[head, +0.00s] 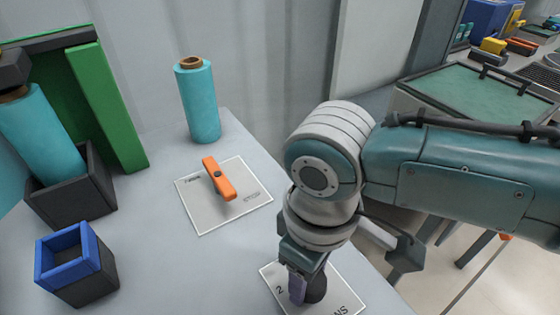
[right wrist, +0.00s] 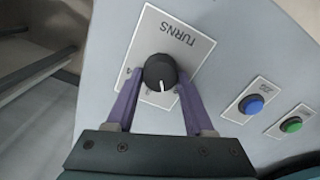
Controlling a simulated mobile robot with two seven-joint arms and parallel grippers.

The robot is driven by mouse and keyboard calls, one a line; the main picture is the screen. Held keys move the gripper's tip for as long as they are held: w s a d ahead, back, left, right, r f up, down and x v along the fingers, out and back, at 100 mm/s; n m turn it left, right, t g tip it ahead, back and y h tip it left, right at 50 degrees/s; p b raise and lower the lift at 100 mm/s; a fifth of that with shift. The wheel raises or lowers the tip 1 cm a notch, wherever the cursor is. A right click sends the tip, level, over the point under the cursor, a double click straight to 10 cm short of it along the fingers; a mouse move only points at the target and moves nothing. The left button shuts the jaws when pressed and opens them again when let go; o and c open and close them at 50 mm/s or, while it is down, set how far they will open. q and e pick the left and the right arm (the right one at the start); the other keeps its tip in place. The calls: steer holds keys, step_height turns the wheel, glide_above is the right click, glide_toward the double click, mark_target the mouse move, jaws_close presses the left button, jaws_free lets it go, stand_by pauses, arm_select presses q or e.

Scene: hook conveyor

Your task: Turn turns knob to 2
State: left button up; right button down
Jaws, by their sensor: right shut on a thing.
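The turns knob (right wrist: 160,72) is a round black dial with a white pointer line, on a white plate (right wrist: 185,38) marked TURNS. In the right wrist view the pointer line faces down toward my gripper's base. In the head view the plate (head: 347,296) shows a "2" at its left, and the knob (head: 316,289) is partly hidden by my gripper. My right gripper (right wrist: 156,80) has its purple fingers on both sides of the knob, shut on it. The digits near the fingers in the wrist view are mostly hidden. My left gripper is not in view.
An orange lever (head: 218,179) sits on a STOP plate (head: 197,218). Teal rolls (head: 199,105), a black holder (head: 75,204) and a blue-rimmed box (head: 88,278) stand left. Blue (right wrist: 252,105) and green (right wrist: 291,124) buttons lie beside the knob plate.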

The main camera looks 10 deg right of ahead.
steer(key=n+p, duration=0.1)
steer(key=n, duration=0.2)
steer(key=shift+a+n, duration=0.1)
steer(key=shift+n, duration=0.2)
steer(key=shift+s+n, duration=0.1)
steer(key=shift+n, duration=0.4)
steer(key=shift+c, duration=1.4)
jaws_free()
steer(key=shift+r, duration=0.1)
